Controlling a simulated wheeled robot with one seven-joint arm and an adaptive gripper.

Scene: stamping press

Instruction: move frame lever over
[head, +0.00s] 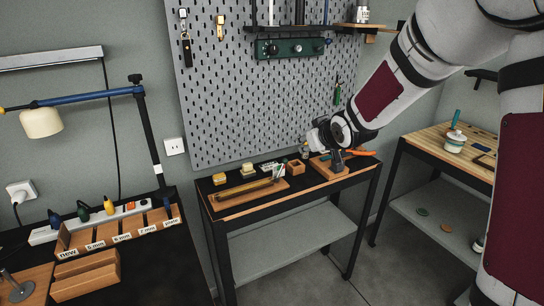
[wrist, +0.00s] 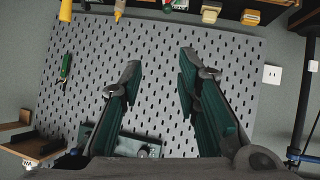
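No part is plainly recognisable as the frame lever. A dark green panel (head: 292,48) with small knobs is mounted high on the pegboard. It also shows in the wrist view (wrist: 126,146), low in the picture, partly behind my gripper. A dark device on a wooden base (head: 331,168) stands at the bench's right end, partly hidden by my gripper. My gripper (head: 316,138) is in front of the pegboard, above the bench and well below the panel. In the wrist view my gripper (wrist: 160,66) is open, with nothing between its green-padded fingers.
The black bench (head: 226,213) holds a wooden tray with a long brass-coloured piece (head: 246,190), small blocks and an orange-handled tool (head: 358,153). Labelled wooden slots (head: 120,238) stand at left, under a lamp (head: 42,122). A wooden table (head: 435,141) stands at right.

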